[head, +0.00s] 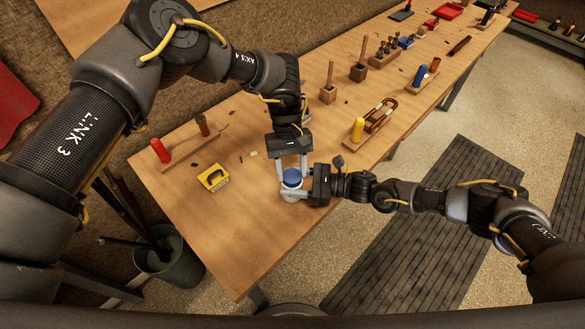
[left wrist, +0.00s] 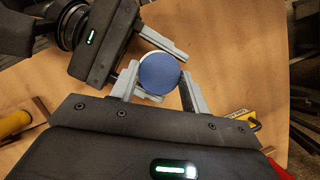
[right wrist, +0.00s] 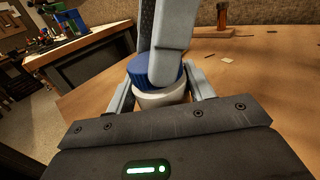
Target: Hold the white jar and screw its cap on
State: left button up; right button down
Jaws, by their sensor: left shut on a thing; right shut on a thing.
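The white jar (head: 291,195) stands upright near the table's front edge, with the blue cap (head: 291,177) at its top. My right gripper (head: 294,190) is shut on the jar from the right. In the right wrist view the white jar (right wrist: 160,98) shows between its fingers. My left gripper (head: 292,170) reaches down from behind and is shut on the cap. The blue cap (left wrist: 160,73) covers most of the jar in the left wrist view. In the right wrist view a left finger hides part of the ribbed cap (right wrist: 145,72). I cannot tell whether the threads engage.
A yellow box (head: 213,178) lies to the left on the wooden table (head: 220,245). A wooden rack with a yellow-handled tool (head: 357,128) stands behind right. A red-handled tool (head: 160,150) stands far left. Bare table lies left and in front of the jar.

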pick_arm(q)
jog(key=shift+s, duration=0.1)
jog(key=o, duration=0.9)
jog(key=shift+o, duration=0.2)
jog(key=shift+a+r, duration=0.1)
jog(key=shift+r, duration=2.15)
jog(key=shift+o, duration=0.3)
